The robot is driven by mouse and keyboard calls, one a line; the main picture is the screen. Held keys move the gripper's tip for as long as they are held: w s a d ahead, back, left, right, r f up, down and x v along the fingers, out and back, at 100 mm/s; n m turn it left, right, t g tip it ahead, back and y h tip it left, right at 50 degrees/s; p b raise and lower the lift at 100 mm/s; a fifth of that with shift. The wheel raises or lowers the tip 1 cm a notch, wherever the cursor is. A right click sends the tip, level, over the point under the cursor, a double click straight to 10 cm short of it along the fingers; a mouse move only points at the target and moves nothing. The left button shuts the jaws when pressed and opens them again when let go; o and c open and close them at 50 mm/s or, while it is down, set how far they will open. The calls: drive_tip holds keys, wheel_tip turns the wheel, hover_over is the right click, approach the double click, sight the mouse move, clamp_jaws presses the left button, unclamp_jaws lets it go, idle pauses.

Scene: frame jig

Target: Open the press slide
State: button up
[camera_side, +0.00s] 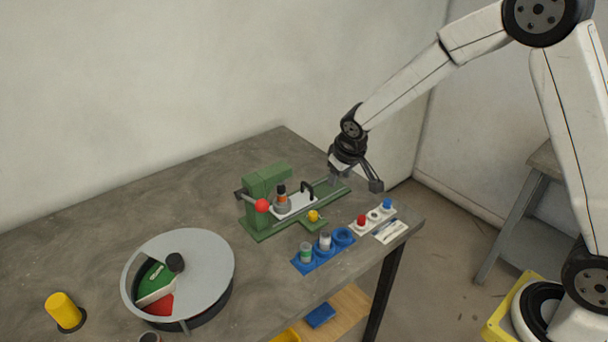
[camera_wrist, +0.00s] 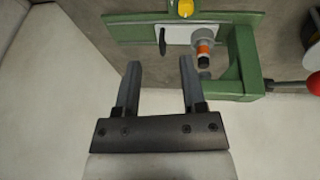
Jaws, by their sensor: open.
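The green press (camera_side: 266,184) stands near the table's back edge. Its lever ends in a red ball (camera_side: 262,205). The white slide plate (camera_side: 296,204) lies on the green base, with a black upright handle (camera_side: 307,190) and a grey holder carrying a black and orange piece (camera_side: 281,198). A yellow knob (camera_side: 313,215) sits at the base's front. In the wrist view the handle (camera_wrist: 162,41) and slide plate (camera_wrist: 182,36) lie beyond my fingertips, with the press frame (camera_wrist: 243,62) to the right. My gripper (camera_side: 356,184) is open, empty and apart from the handle; it also shows in the wrist view (camera_wrist: 160,65).
A blue tray (camera_side: 323,251) with small cylinders and a white tray (camera_side: 373,218) with red, white and blue pieces stand in front of the press. A round grey-covered drum (camera_side: 205,265) and a yellow cylinder (camera_side: 63,310) are at left. The table's back left is clear.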

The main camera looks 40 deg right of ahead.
drive_tip(key=h, duration=0.1)
approach(308, 185)
drive_tip(key=shift+s+d+f+t, duration=0.15)
drive_tip(key=shift+s+f+t, duration=0.1)
drive_tip(key=shift+f+t, duration=0.15)
drive_tip(key=shift+x, duration=3.75)
clamp_jaws()
